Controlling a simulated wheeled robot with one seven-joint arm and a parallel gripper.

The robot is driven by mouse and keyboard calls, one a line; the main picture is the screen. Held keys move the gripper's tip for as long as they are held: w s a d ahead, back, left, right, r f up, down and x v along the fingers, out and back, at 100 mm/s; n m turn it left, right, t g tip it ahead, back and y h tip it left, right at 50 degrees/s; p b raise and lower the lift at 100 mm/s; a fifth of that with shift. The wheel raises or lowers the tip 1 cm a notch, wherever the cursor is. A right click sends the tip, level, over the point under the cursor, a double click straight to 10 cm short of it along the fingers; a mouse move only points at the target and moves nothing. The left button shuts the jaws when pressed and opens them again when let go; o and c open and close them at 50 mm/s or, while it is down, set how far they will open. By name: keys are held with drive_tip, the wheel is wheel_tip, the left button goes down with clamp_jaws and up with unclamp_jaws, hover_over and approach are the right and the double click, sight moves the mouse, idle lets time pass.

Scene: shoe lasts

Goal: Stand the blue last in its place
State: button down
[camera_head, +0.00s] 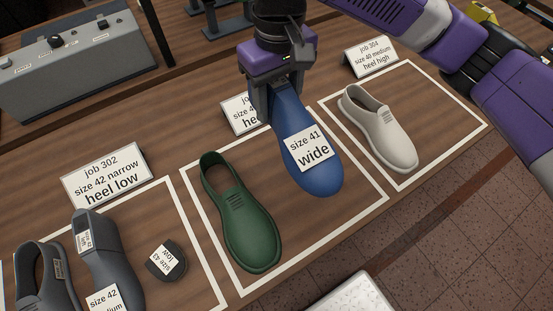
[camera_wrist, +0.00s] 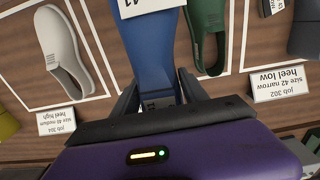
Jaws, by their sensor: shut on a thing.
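The blue last (camera_head: 322,181) carries a white label reading size 41 wide. My gripper (camera_head: 278,100) is shut on its narrow upper end, and the toe points toward the front. The blue last also shows in the wrist view (camera_wrist: 152,55) between the two fingers (camera_wrist: 158,92). It is over the right part of the middle white outlined place (camera_head: 366,203), beside the green shoe (camera_head: 242,222). I cannot tell whether its underside touches the table. A job card (camera_head: 238,113) behind is partly hidden by my gripper.
A white shoe (camera_head: 382,130) stands in the right outlined place, with the job 304 card (camera_head: 371,53) behind. At the left are grey lasts (camera_head: 102,243), a dark round piece (camera_head: 160,272) and the job 302 card (camera_head: 105,177). A grey control box (camera_head: 75,60) stands at the back left.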

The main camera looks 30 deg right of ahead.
wheel_tip(320, 180, down, 20)
drive_tip(key=shift+r, duration=0.25)
idle(0.3)
drive_tip(key=c, duration=0.6)
unclamp_jaws()
wheel_tip(320, 180, up, 12)
drive_tip(key=shift+b, duration=0.4)
